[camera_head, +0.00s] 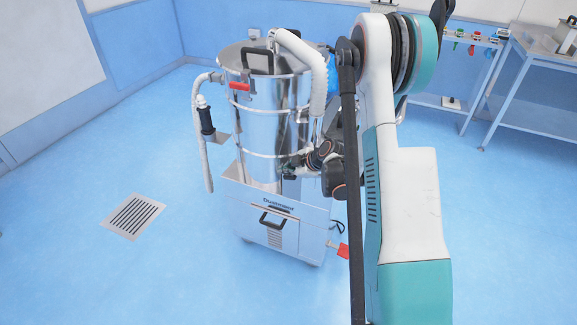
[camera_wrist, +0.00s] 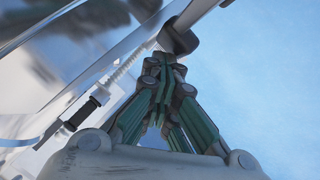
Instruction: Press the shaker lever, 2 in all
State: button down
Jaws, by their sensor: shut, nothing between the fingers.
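The shaker is a shiny metal drum (camera_head: 262,125) on a wheeled metal base box (camera_head: 275,225). In the wrist view, a metal bar with a dark knob (camera_wrist: 180,38) lies right at my fingertips; it appears to be the lever. My gripper (camera_wrist: 163,62) is shut and empty, with its tips just below or against the knob; I cannot tell whether they touch. In the head view my gripper (camera_head: 287,165) is small beside the drum's lower right side, partly hidden by my arm, and the lever cannot be made out there.
A white hose (camera_head: 305,68) arches over the drum's top right. A second hose hangs at left with a black grip (camera_head: 206,120). A red part (camera_head: 343,251) sticks out at the base's right. A floor drain (camera_head: 133,216) lies at left. Open blue floor surrounds the machine.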

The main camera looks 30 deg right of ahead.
jog(key=shift+w+d+r+p, duration=0.45)
jog(key=shift+w+d+r, duration=0.1)
jog(key=shift+d, duration=0.25)
jog(key=shift+r+p, duration=0.5)
jog(key=shift+r, duration=0.55)
jog(key=shift+w+d+r+p, duration=0.2)
jog(key=shift+r+p, duration=0.2)
jog(key=shift+r, duration=0.2)
jog(key=shift+s+a, duration=0.1)
jog(key=shift+a, duration=0.05)
jog(key=shift+r, duration=0.45)
notch_tip(320, 180, up, 4)
jog(key=p, duration=0.2)
jog(key=shift+a+p, duration=0.1)
jog(key=shift+p, duration=0.25)
jog(key=shift+r, duration=0.15)
